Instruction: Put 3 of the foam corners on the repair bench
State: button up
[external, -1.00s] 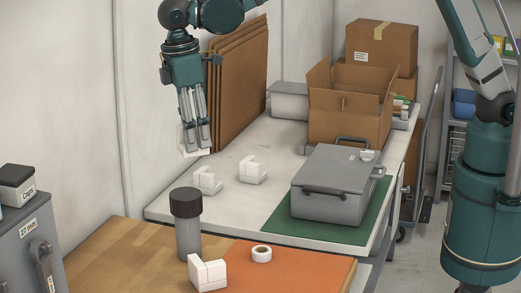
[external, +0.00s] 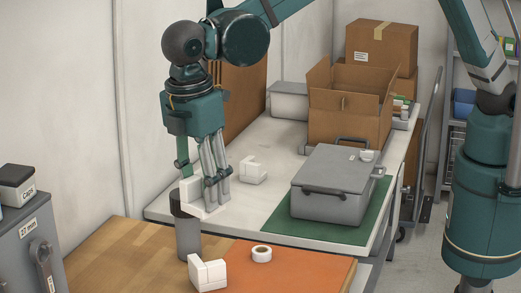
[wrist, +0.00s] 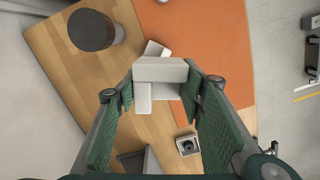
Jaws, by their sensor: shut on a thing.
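My gripper (external: 205,200) is shut on a white foam corner (external: 187,190) and holds it up in the air, beside the dark-capped cylinder in the external view. In the wrist view the held foam corner (wrist: 160,71) sits between the two green finger pads (wrist: 160,85), above the wooden bench. Another foam corner (external: 208,274) rests on the wooden bench (external: 122,255), by the orange mat's left edge. It shows partly behind the held one in the wrist view (wrist: 153,49). One foam corner (external: 252,170) lies on the white table (external: 278,160). My gripper may hide another there.
A grey cylinder with a dark cap (external: 187,238) stands on the bench near my gripper. A tape roll (external: 262,254) lies on the orange mat (external: 300,268). A grey case (external: 335,185) on a green mat and an open carton (external: 345,120) occupy the white table.

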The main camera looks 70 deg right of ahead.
jog(key=s+a+n+p, duration=0.2)
jog(key=s+a+n, duration=0.2)
jog(key=s+a, duration=1.25)
notch_tip(320, 180, down, 12)
jog(key=shift+s+r, duration=0.25)
jog(key=shift+s, duration=0.15)
jog(key=shift+d+f, duration=0.1)
jog(key=shift+f, duration=0.15)
jog(key=shift+f+b, duration=0.75)
jog(key=shift+f, duration=2.4)
jog(key=shift+f+b, duration=0.3)
jog(key=shift+f, duration=0.15)
jog(key=o, duration=0.8)
